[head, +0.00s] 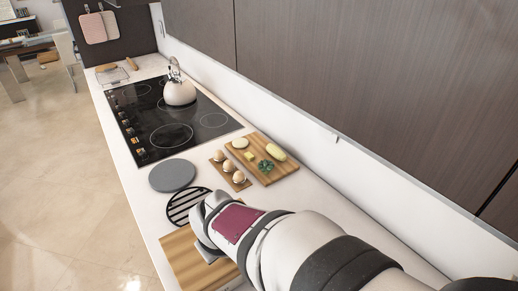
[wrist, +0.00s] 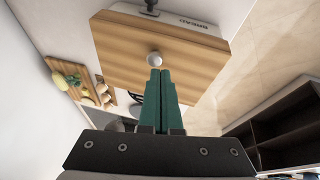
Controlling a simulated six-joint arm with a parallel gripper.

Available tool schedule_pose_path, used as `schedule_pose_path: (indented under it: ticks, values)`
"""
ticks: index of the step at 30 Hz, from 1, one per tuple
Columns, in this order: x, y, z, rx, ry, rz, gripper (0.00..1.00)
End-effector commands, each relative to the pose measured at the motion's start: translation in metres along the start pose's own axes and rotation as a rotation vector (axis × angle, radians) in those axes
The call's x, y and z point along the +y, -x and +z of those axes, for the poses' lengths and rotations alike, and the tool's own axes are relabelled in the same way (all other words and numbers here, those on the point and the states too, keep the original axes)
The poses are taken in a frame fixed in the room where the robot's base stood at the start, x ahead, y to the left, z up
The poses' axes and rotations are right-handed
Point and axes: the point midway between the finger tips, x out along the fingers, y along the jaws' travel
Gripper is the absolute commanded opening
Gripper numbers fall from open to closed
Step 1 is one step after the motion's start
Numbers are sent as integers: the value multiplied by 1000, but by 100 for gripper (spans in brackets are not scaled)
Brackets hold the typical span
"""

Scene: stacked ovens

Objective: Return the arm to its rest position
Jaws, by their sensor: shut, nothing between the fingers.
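My arm reaches over the counter in the head view, with my gripper mostly hidden by the wrist. In the wrist view my gripper (wrist: 160,72) has green fingers pressed together with nothing between them. Beyond the fingertips is a wooden board (wrist: 125,45) with a small pale round thing (wrist: 155,58) on it. That round thing shows right at the tips; I cannot tell whether they touch it. The wooden board also shows in the head view (head: 182,254), partly under my arm.
The counter holds a cooktop (head: 135,117) with a kettle (head: 179,93), a grey disc (head: 172,175), a striped round trivet (head: 181,210), an egg holder (head: 219,157) and a cutting board (head: 286,168) with food. Dark cabinets (head: 370,80) line the wall. Open floor (head: 60,190) lies left.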

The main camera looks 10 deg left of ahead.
Motion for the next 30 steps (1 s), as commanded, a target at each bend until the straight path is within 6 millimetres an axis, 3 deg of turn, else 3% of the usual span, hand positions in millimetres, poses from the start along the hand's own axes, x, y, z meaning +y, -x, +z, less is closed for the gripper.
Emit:
schedule_pose_path:
  ticks: [3, 6, 11, 13, 14, 17, 18, 21, 25, 30]
  values:
    - [-2, 34, 17, 7, 0, 1, 0]
    - [-4, 56, 28, 6, 0, 1, 0]
    - [-6, 75, 39, 2, -2, 1, 0]
    - [3, 80, 53, -23, -73, 4, 0]
    - [11, 82, 66, -48, -146, 6, 0]
    - [35, 94, 136, -174, -559, 1, 0]
    - [35, 100, 165, -226, -748, -8, 0]
    - [20, 112, 213, -322, -1130, -43, 0]
    - [4, 118, 234, -376, -1365, -77, 0]
    - [2, 119, 235, -383, -1381, -82, 0]
